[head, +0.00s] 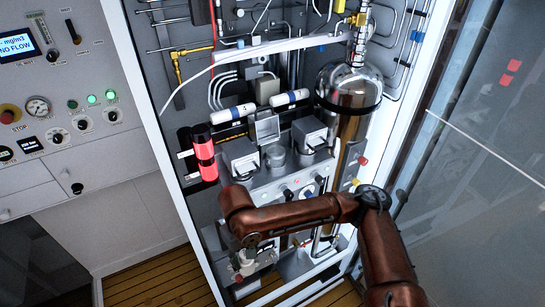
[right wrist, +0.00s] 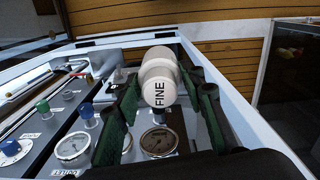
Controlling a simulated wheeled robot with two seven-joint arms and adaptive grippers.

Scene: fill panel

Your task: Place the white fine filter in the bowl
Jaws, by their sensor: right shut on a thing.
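The white fine filter (right wrist: 160,84), a rounded white piece marked FINE, sits between the green fingers of my right gripper (right wrist: 165,95) in the right wrist view. The gripper is shut on it. In the head view my right gripper (head: 244,262) is low in the cabinet, in front of its lower part, under my brown arm. The filter is too small and covered to make out clearly there. I cannot pick out the bowl with certainty in either view. My left gripper is not in view.
Gauges (right wrist: 159,142) and knobs (right wrist: 86,111) lie close to the fingers. A control panel (head: 55,110) stands left.

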